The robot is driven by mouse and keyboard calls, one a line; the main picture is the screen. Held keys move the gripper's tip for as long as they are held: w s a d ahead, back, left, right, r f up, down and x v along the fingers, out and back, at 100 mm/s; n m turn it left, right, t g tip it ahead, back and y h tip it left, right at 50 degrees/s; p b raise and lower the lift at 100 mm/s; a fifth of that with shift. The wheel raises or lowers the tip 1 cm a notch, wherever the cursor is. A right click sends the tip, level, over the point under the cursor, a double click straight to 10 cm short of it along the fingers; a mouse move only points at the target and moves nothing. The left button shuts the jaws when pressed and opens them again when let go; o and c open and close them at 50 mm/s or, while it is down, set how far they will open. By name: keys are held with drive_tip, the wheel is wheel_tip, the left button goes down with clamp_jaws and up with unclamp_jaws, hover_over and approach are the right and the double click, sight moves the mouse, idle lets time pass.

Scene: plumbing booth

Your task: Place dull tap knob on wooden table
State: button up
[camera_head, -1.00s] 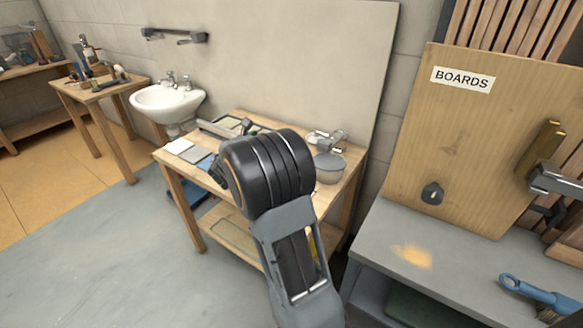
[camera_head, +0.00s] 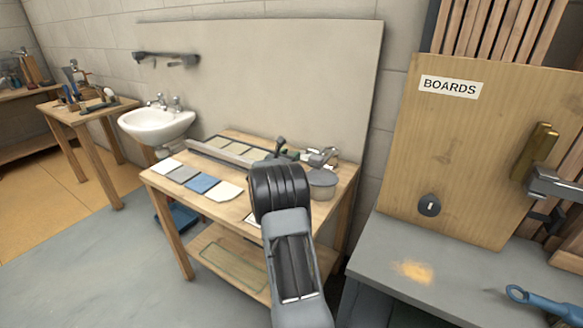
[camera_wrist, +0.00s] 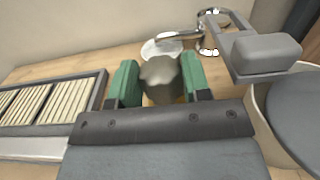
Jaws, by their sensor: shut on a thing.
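The dull tap knob (camera_wrist: 160,80) is a grey-brown lobed piece between the green jaws of my gripper (camera_wrist: 158,84) in the wrist view. My gripper is shut on it. The wooden table (camera_head: 226,218) stands by the wall panel in the head view, and its wood top also shows in the wrist view (camera_wrist: 125,55). The gripper is over the back part of this table. My arm hides part of the table in the head view. I cannot tell whether the knob touches the tabletop.
A slatted tray (camera_wrist: 50,105) lies left of the gripper. A grey round pot (camera_head: 322,184) and a chrome tap (camera_wrist: 205,35) are to the right, close by. A white dish (camera_wrist: 162,47) lies just behind the knob. Sample tiles (camera_head: 202,183) line the table's left front.

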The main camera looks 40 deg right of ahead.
drive_tip(key=shift+d+f, duration=0.35)
drive_tip(key=shift+f, duration=0.2)
drive_tip(key=shift+w+d+f+b, duration=0.15)
drive_tip(key=shift+f+b, duration=0.25)
drive_tip(key=shift+f, duration=1.25)
